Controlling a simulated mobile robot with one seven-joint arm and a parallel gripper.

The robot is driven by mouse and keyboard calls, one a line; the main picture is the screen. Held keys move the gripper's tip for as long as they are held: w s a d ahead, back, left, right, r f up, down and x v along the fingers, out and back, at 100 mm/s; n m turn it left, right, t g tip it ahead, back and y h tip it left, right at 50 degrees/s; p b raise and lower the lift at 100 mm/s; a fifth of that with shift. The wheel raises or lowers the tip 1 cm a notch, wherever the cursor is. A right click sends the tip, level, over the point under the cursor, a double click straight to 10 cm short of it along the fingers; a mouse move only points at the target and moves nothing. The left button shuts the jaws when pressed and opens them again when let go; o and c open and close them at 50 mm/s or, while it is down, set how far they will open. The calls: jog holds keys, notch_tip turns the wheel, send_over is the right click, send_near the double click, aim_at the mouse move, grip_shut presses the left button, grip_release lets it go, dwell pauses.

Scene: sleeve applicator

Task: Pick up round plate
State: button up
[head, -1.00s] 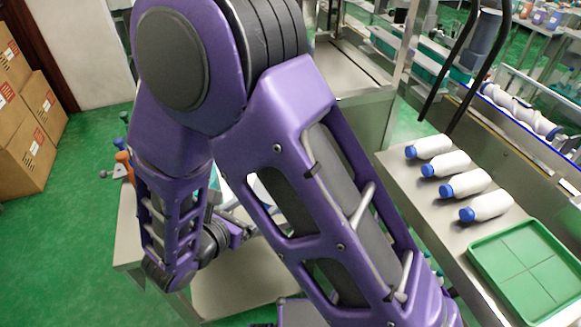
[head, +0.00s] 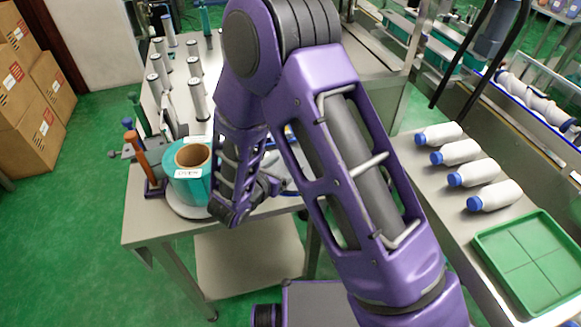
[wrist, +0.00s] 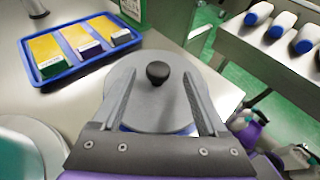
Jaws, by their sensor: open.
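The round plate (wrist: 150,112) is a flat grey disc with a black knob (wrist: 158,72) on top. It lies on the metal table in the wrist view, right in front of my gripper (wrist: 158,75). The two fingers are apart over the plate, one on each side of the knob, with nothing held between them. Whether they touch the plate I cannot tell. The near edge of the plate is hidden behind the gripper body. In the head view my arm hides most of that spot.
A teal roll (head: 186,190) on a round base stands left of my gripper. A blue tray (wrist: 68,70) with yellow-topped boxes lies farther back left. White bottles (head: 461,152) and a green tray (head: 530,262) occupy the right bench. Several upright cylinders (head: 197,98) stand on the table's far part.

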jog(key=x, duration=0.4)
jog(key=shift+w+a, duration=0.1)
jog(key=shift+a, duration=0.05)
grip_shut()
